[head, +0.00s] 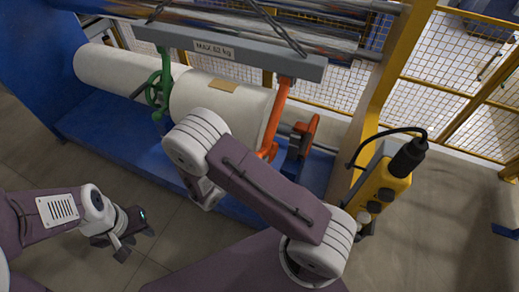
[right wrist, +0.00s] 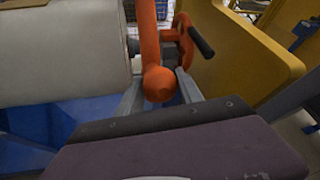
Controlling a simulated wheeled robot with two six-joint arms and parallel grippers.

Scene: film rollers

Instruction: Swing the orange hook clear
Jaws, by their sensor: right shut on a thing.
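The orange hook (head: 276,118) hangs from the right end of the grey lifting beam (head: 230,52), beside the right end of the white roll (head: 225,105). In the right wrist view the hook (right wrist: 150,45) comes down to a rounded lower end between the two fingers of my right gripper (right wrist: 160,90), which is shut on it. In the head view my own arm hides that gripper. A green hook (head: 160,85) goes round the roll further left. My left gripper (head: 136,246) is open and empty, low at the left over the floor.
An orange bracket with a handle (head: 302,140) stands just right of the hook; it also shows in the right wrist view (right wrist: 186,42). A yellow post (head: 385,100) and a yellow control pendant (head: 382,190) are further right. The floor at the lower left is clear.

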